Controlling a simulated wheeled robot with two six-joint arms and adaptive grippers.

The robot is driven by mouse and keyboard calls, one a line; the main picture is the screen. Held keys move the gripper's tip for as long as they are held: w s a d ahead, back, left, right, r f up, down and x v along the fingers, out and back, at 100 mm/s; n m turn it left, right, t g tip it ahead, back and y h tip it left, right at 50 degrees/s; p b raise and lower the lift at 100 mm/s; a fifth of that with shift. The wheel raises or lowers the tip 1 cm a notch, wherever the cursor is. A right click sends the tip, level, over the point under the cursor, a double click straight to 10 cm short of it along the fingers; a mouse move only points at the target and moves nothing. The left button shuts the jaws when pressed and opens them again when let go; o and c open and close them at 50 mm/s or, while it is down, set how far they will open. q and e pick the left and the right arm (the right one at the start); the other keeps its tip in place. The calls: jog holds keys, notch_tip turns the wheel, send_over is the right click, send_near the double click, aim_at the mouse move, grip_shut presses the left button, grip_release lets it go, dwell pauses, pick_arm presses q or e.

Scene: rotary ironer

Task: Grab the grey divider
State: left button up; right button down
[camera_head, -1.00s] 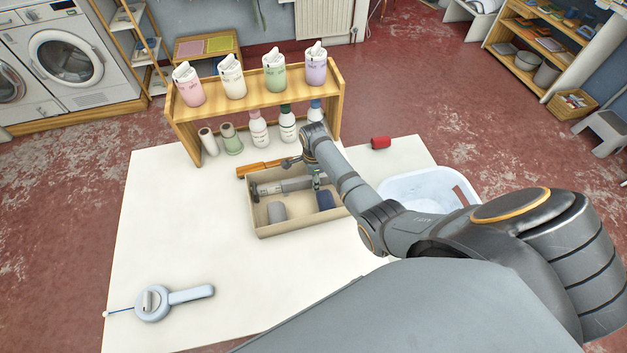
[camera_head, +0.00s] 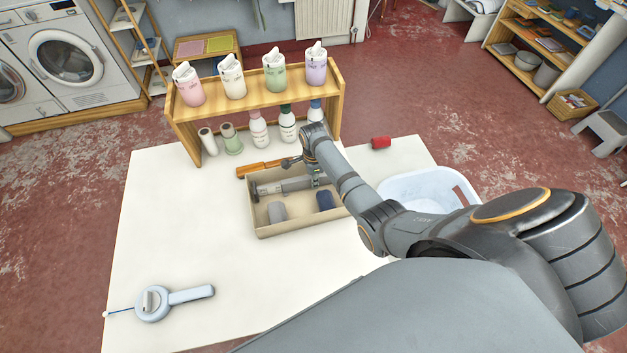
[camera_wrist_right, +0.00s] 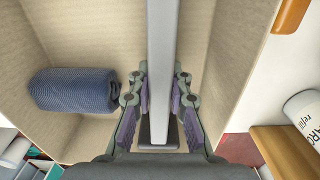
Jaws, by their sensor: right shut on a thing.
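The grey divider (camera_head: 290,186) is a long narrow bar inside the beige box (camera_head: 292,231), lying across its back part. My right gripper (camera_head: 317,181) reaches into the box from the right and is shut on the divider near its right end. In the right wrist view the divider (camera_wrist_right: 162,70) runs up the middle, between the two fingers of my right gripper (camera_wrist_right: 160,100), which touch it from both sides. A dark rolled cloth (camera_head: 325,201) and a grey roll (camera_head: 277,212) lie in the box in front of the divider. My left gripper is not in view.
An orange-brown wooden piece (camera_head: 262,169) lies just behind the box. A wooden rack (camera_head: 255,103) with canisters and bottles stands behind it. A white basket (camera_head: 425,190) and a red object (camera_head: 381,142) are to the right. The table's left part is clear except for a light-blue handled tool (camera_head: 190,295).

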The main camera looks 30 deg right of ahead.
notch_tip(320, 180, up, 10)
jog(key=shift+f, duration=0.2)
